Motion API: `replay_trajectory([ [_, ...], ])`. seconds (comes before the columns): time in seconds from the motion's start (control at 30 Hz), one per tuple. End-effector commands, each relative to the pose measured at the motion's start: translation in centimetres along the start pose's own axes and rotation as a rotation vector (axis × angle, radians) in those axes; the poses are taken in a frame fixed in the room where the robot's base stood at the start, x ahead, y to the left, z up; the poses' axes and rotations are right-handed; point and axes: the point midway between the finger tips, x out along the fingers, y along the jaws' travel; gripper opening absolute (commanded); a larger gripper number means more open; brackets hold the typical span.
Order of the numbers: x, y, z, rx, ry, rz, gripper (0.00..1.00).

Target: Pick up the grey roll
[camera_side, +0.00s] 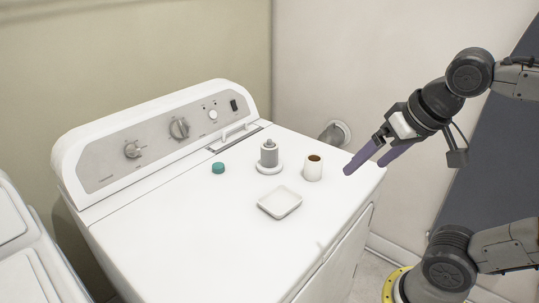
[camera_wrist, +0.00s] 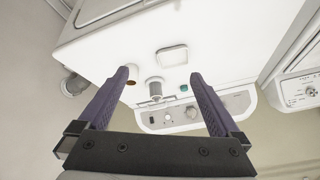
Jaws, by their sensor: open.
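A grey cylinder (camera_side: 268,155) with a narrower top stands upright on a white round base on the washer top. It also shows in the wrist view (camera_wrist: 155,86), in the gap between my fingers but farther off. To its right stands a white roll (camera_side: 313,171) with a brown core; in the wrist view its brown end (camera_wrist: 130,83) is beside my left finger, which partly hides it. I see no other roll. My gripper (camera_side: 364,167) is open and empty, right of the white roll near the washer's right edge, with its purple fingers pointing down-left. It touches neither object.
A shallow white square dish (camera_side: 280,214) lies in front of the cylinder. A teal cap (camera_side: 218,168) lies to its left. The washer's control panel (camera_side: 160,135) rises behind. The front of the washer top (camera_side: 200,245) is clear.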

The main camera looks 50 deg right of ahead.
Motion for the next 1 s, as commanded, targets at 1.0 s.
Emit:
replay_trajectory([
  [1.0, 19.1, -6.3, -25.5, 0.725, -0.023, 0.483, 0.99],
])
